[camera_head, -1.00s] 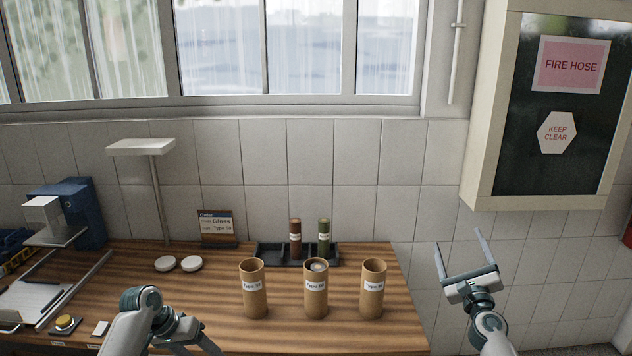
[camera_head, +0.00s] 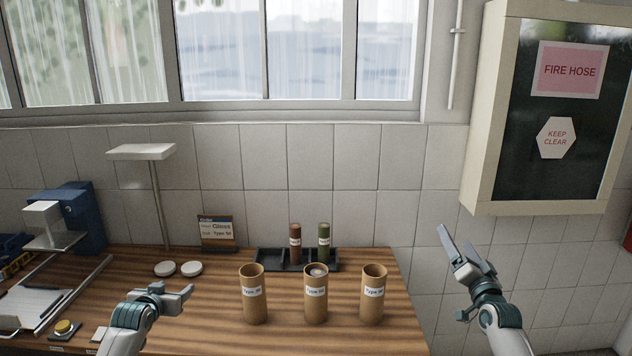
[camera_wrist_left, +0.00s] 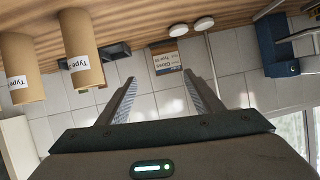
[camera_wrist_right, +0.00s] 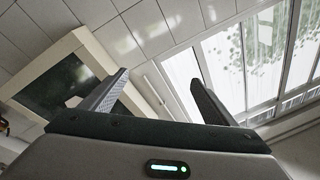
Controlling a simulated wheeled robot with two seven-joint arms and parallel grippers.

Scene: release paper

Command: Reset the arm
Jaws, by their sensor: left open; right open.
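My left gripper (camera_head: 180,292) is low over the front left part of the wooden table, left of the cardboard tubes, open and empty. Its spread fingers show in the left wrist view (camera_wrist_left: 160,88). My right gripper (camera_head: 456,244) is raised right of the table, in front of the tiled wall, open and empty. Its parted fingers also show in the right wrist view (camera_wrist_right: 160,82). Three labelled cardboard tubes stand in a row: a left tube (camera_head: 254,295), a middle tube (camera_head: 316,298) with something inside its top, and a right tube (camera_head: 373,297).
A dark tray (camera_head: 268,262) holds a brown bottle (camera_head: 295,240) and a green bottle (camera_head: 324,240). Two white discs (camera_head: 178,269), a sign (camera_head: 217,231), a lamp-like stand (camera_head: 142,152) and a blue machine (camera_head: 80,216) are on the left. A fire hose cabinet (camera_head: 480,120) hangs at right.

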